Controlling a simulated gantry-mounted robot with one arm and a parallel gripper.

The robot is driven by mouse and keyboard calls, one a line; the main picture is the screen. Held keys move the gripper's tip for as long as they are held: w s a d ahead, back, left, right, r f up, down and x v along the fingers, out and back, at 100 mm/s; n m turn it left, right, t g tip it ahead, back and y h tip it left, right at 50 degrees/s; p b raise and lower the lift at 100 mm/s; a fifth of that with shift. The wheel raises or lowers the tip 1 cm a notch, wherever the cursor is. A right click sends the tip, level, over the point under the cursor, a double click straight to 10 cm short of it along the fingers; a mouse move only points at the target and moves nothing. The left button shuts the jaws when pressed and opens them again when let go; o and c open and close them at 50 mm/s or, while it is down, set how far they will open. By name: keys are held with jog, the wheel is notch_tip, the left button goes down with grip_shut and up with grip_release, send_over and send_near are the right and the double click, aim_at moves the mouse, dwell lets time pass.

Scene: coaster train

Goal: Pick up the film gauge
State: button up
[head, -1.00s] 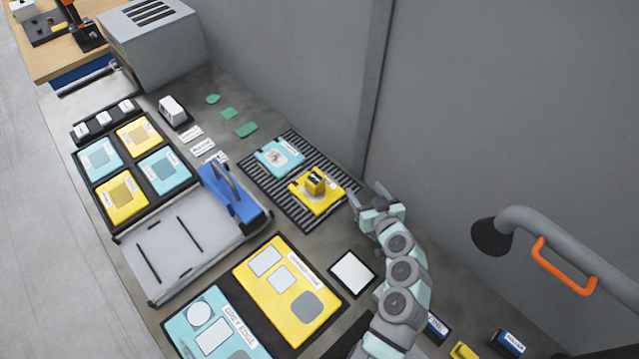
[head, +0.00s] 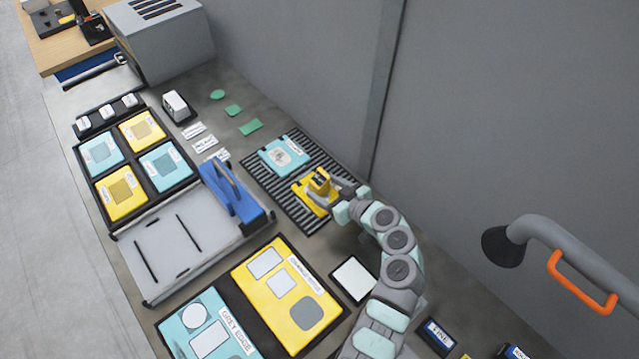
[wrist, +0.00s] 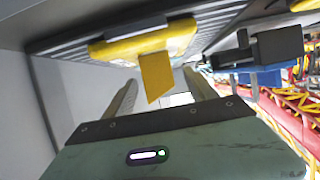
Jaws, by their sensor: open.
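The film gauge, as I take it, is the small yellow upright block with a dark face (head: 319,181). It stands on a yellow plate (head: 303,196) on the black ribbed mat (head: 262,190). In the wrist view the yellow block (wrist: 156,76) shows between my two fingers, with the yellow plate (wrist: 125,48) beyond it. My gripper (head: 324,191) is open, its fingers reaching either side of the block. There is a visible gap to the fingers in the wrist view, and I see no clear contact.
A light blue plate (head: 283,155) lies beside the yellow one on the mat. A blue-handled device (head: 232,192) stands left of the mat. A framed white pad (head: 353,278) lies in front. The grey wall (head: 300,70) rises close behind the mat.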

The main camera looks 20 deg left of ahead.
aim_at(324, 188)
jog(key=shift+x, duration=1.7)
jog(key=shift+c, duration=0.3)
grip_shut()
